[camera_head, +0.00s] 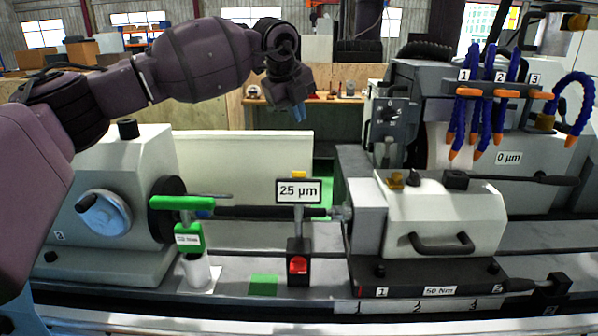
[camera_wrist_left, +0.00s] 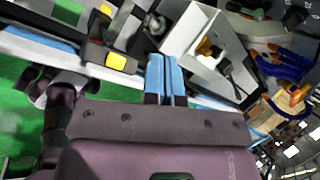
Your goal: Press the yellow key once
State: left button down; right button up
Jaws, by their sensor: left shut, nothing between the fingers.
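The yellow key (camera_head: 299,174) shows as a small yellow patch just above the display reading 25 µm (camera_head: 298,191), on the stand in the middle of the machine. In the left wrist view, a yellow square (camera_wrist_left: 116,61) on a dark block, seemingly this key, lies left of the fingertips. My left gripper (camera_head: 299,114) is above the key in the picture and apart from it. Its blue fingers (camera_wrist_left: 166,78) are shut together with nothing between them. My right gripper is in neither view.
A red button (camera_head: 298,265) is low on the display's stand. A green-handled gauge (camera_head: 187,203) stands to the left. The white tailstock (camera_head: 445,215), with a brass-coloured knob (camera_head: 396,180), is to the right. Blue coolant hoses (camera_head: 477,100) hang at the upper right.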

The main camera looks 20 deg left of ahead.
pick_arm(q)
jog(key=b, duration=0.5)
send_over(299, 175)
jog(key=w+a, duration=0.2)
jog(key=w, duration=0.1)
notch_tip(299, 175, down, 7)
jog(key=shift+s+d+f, duration=0.2)
jog(key=shift+d+f, duration=0.1)
jog(key=shift+f, duration=0.25)
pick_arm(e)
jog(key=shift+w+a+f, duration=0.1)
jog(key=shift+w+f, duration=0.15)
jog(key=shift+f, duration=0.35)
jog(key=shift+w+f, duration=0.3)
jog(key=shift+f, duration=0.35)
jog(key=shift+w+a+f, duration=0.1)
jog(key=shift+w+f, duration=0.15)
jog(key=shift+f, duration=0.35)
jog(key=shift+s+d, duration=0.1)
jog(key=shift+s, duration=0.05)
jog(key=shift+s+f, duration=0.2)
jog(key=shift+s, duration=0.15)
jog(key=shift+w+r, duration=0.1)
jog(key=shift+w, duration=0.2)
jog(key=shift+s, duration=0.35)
pick_arm(q)
jog(key=shift+b, duration=0.3)
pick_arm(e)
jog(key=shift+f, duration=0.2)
